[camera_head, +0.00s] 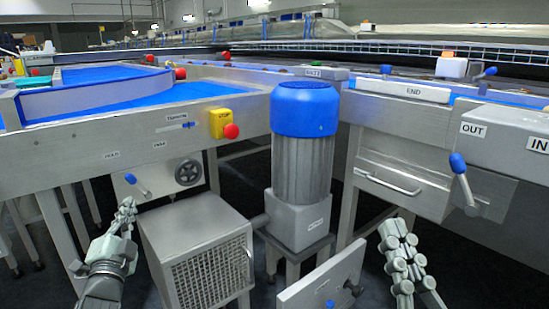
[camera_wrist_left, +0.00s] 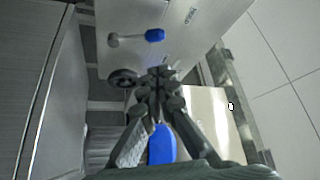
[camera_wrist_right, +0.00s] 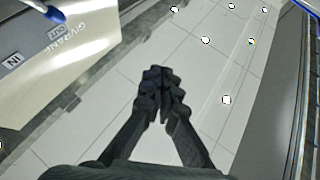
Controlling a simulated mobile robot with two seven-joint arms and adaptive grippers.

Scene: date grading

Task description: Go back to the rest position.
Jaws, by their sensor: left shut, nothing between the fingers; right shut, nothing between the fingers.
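My left gripper (camera_head: 127,207) is low at the left in the head view, in front of the conveyor frame and left of the grey vented box. It is shut and empty, and its fingers meet in the left wrist view (camera_wrist_left: 158,78). My right gripper (camera_head: 391,232) is low at the right in the head view, below the drawer-like panel with a handle. It is shut and empty, and its closed fingers also show in the right wrist view (camera_wrist_right: 158,82) above pale floor. Neither gripper visibly holds anything.
A grey vented box (camera_head: 205,245), a blue-capped motor (camera_head: 303,110) and a tilted plate (camera_head: 325,278) stand between my grippers. A yellow box with a red stop button (camera_head: 231,131) is on the conveyor frame. A blue-handled lever (camera_head: 459,165) is at the right.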

